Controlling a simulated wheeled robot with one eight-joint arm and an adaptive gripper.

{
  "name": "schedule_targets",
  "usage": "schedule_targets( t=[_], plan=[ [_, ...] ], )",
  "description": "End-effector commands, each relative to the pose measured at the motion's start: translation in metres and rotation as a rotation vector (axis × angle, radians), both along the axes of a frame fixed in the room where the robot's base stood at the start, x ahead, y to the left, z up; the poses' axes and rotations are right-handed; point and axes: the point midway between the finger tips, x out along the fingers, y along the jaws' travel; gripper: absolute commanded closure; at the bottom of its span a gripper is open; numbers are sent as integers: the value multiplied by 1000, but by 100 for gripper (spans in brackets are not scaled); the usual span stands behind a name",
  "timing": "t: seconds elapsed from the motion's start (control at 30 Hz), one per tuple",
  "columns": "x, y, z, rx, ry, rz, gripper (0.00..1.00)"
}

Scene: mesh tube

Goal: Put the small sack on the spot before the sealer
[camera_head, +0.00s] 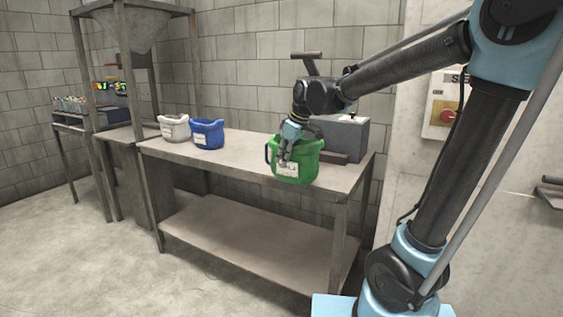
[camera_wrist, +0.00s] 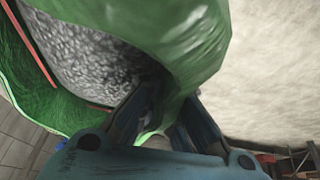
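A green sack (camera_head: 297,166) with a pale label is at the right front of the table, near the sealer. It is open at the top and holds grey grains, seen in the wrist view (camera_wrist: 100,50). My gripper (camera_head: 284,158) points down at the sack's left rim. In the wrist view my fingers (camera_wrist: 172,105) lie on both sides of the green wall and close in on it. I cannot tell whether the sack's base touches the table. The grey sealer (camera_head: 345,137) stands behind the sack, partly hidden by my arm. The spot before it is not clearly visible.
A white sack (camera_head: 173,128) and a blue sack (camera_head: 207,134) stand at the back left of the table (camera_head: 240,160). The table is bare between them and the green sack. A hopper frame (camera_head: 125,70) stands at the left. A red button box (camera_head: 446,117) hangs on the wall.

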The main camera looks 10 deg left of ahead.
Motion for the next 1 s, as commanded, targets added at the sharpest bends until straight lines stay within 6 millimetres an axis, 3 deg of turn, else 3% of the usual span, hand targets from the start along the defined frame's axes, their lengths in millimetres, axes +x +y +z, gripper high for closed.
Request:
schedule_targets(
  t=[1.0],
  plan=[
    [80, -28, -1, 0, -1, -1, 100]
  ],
)
